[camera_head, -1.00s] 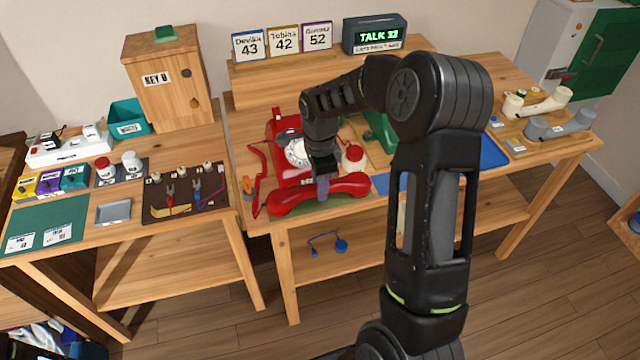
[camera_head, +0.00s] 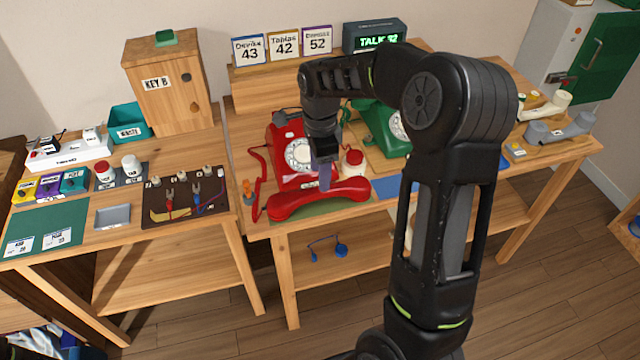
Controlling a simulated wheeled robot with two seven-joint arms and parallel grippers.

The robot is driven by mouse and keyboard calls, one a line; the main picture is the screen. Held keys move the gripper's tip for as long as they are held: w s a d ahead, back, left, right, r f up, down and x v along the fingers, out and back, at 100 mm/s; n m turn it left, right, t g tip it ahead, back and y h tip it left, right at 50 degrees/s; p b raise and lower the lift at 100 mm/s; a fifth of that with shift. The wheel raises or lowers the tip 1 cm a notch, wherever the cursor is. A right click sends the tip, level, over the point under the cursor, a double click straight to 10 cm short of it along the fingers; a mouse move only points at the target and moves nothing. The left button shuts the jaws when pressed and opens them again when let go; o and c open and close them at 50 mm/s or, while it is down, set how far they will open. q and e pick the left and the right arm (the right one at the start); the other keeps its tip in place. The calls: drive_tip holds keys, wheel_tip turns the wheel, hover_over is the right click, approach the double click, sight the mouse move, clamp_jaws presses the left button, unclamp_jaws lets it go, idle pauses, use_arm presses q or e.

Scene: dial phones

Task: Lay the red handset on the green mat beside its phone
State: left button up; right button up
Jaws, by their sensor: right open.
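The red handset (camera_head: 319,198) lies near the front edge of the table, on the green mat (camera_head: 347,207), in front of its phone. The red phone (camera_head: 283,141) with its white dial stands behind it, and a red cord runs down its left side. My right gripper (camera_head: 325,186) is just above and behind the middle of the handset, pointing down. It is open and holds nothing; whether its fingertips touch the handset I cannot tell. The handset hides part of the mat. My left gripper is not in view.
A red and white jar (camera_head: 353,163) stands right of my right gripper. A green phone (camera_head: 382,128) is behind my right arm, with a blue mat (camera_head: 400,187) in front of it. A cream handset (camera_head: 546,106) and a grey handset (camera_head: 560,128) lie at the right.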

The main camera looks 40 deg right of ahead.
wheel_tip(320, 180, up, 6)
drive_tip(key=shift+f, duration=0.1)
